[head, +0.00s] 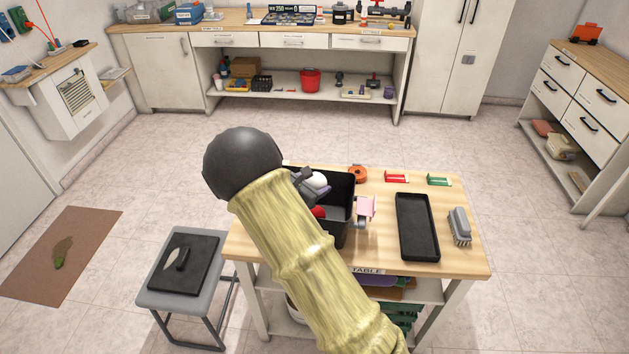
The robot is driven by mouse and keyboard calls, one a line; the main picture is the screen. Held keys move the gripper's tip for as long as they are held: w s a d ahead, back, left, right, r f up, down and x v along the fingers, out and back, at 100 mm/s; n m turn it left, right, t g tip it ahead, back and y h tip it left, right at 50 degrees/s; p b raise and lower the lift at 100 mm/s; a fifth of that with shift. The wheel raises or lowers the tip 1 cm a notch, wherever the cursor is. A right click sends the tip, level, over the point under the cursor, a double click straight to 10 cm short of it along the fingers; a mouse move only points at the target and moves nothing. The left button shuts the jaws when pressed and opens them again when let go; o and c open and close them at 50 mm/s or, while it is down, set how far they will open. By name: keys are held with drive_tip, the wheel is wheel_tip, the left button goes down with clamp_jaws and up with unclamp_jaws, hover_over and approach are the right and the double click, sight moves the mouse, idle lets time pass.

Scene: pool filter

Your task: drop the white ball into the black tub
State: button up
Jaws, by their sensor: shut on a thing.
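The black tub (345,228) stands on the left part of the wooden table, its left side hidden behind my arm. The white ball (317,180) is at my gripper (314,186), over the back left part of the tub opening. My gripper is shut on the ball. My arm hides most of the gripper, so the fingertips show only in part. Whether the ball is above or below the tub's rim is hard to tell. A red thing (318,212) shows inside the tub, partly hidden by my arm.
On the table (462,262) are an orange round thing (358,174), a pink piece (365,207), red (396,178) and green (439,181) pieces, a black tray (417,227) and a brush (459,226). A grey stool (160,296) stands left of the table.

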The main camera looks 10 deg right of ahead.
drive_tip(key=shift+w+f+b, duration=0.1)
drive_tip(key=shift+f+b, duration=0.3)
drive_tip(key=shift+f, duration=0.65)
drive_tip(key=o, duration=1)
drive_tip(key=shift+o, duration=0.2)
drive_tip(key=shift+a, duration=0.1)
drive_tip(key=b+v, duration=0.1)
drive_tip(key=v, duration=1.6)
